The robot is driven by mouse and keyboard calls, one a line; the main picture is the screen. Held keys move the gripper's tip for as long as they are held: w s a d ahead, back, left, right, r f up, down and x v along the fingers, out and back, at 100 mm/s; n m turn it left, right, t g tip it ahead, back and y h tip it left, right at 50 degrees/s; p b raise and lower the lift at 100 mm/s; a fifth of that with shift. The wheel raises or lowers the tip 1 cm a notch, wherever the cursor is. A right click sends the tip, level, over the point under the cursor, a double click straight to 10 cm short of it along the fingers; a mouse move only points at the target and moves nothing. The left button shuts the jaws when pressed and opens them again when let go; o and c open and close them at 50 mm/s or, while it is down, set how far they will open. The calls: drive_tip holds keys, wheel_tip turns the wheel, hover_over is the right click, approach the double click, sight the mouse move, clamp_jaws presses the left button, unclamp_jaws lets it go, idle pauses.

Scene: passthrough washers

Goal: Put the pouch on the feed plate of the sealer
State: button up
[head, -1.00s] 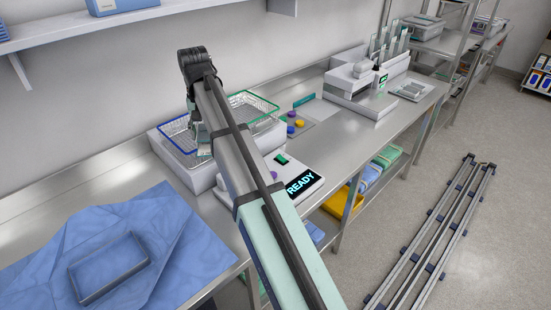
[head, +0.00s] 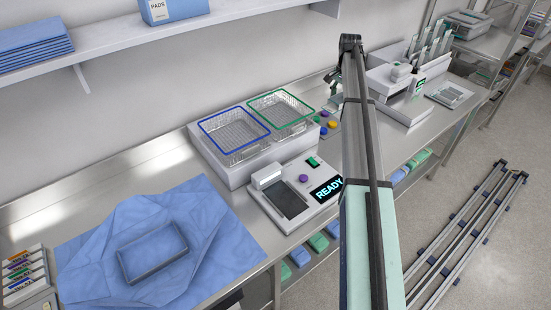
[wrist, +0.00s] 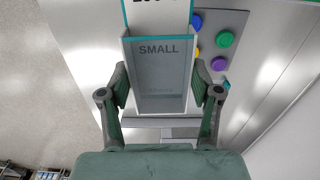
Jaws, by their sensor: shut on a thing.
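In the head view my arm hides most of the gripper, beyond and to the right of the wire baskets; the pouch is not clear there. A white unit (head: 262,178) reading "READY", with a dark flat plate (head: 287,203), stands on the bench at the middle. Another white machine (head: 385,88) stands at the back right. No label shows which is the sealer.
A blue-rimmed basket (head: 236,121) and a green-rimmed basket (head: 283,97) stand on a white base. Purple, green and yellow discs (wrist: 222,39) lie right of the pouch.

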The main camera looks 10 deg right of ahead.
drive_tip(key=shift+w+d+f, duration=0.45)
drive_tip(key=shift+d+f, duration=0.1)
drive_tip(key=shift+d, duration=0.25)
drive_tip(key=b, duration=0.4)
hover_over(335, 141)
wheel_tip(335, 141, down, 12)
drive_tip(key=f, duration=0.1)
drive_tip(key=shift+w+f+b, duration=0.1)
drive_tip(key=shift+f+b, duration=1.25)
drive_tip(key=shift+f, duration=1.8)
drive_tip(key=shift+f, duration=0.15)
drive_tip(key=o, duration=0.5)
drive_tip(key=shift+o, duration=0.2)
wheel_tip(335, 141, up, 12)
drive_tip(key=b, duration=0.4)
drive_tip(key=shift+r, duration=0.2)
